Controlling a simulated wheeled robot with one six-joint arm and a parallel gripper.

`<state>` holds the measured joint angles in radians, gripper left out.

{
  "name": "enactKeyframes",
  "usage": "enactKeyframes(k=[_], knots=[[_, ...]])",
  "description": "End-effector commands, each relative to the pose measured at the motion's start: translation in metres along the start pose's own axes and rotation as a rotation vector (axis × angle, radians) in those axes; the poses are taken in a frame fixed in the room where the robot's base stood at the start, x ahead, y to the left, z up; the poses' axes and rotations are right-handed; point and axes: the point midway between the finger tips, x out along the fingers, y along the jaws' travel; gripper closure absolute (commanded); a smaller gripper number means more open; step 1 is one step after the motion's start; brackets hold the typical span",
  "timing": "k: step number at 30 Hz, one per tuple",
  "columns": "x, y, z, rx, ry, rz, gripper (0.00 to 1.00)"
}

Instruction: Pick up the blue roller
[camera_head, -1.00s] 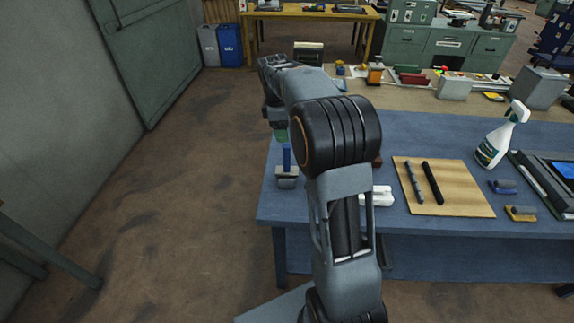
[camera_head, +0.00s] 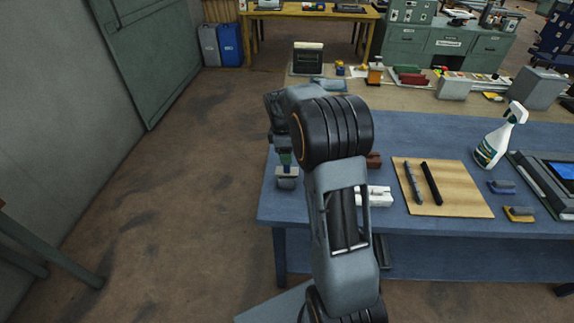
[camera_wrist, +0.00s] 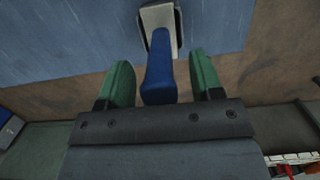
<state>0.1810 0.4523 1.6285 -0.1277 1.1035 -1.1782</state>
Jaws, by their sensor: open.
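The blue roller (camera_wrist: 159,72) shows in the wrist view as a blue handle rising from a pale base on the blue table. Its handle lies between the two green fingers of my gripper (camera_wrist: 160,82), with a gap on each side. My gripper is open and holds nothing. In the head view, my gripper (camera_head: 285,157) is over the roller at the table's left end. There only the roller's grey-white base (camera_head: 287,178) shows clearly; my gripper and arm hide most of the handle.
The blue table (camera_head: 330,209) also bears a white block (camera_head: 375,196), a wooden board (camera_head: 452,203) with two dark rods, and a spray bottle (camera_head: 500,140). Open floor is left of the table.

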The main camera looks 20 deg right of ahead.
Motion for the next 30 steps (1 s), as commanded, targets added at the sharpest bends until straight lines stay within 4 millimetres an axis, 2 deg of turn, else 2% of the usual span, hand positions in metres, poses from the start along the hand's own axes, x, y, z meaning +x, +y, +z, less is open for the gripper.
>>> enactKeyframes(k=[3,22,30], knots=[[0.0000,0.0000,0.0000,0.000,0.000,0.000,0.40],[-0.0004,0.0000,-0.0001,0.000,0.000,0.000,1.00],[-0.0004,0.0000,-0.0001,0.000,0.000,0.000,1.00]])
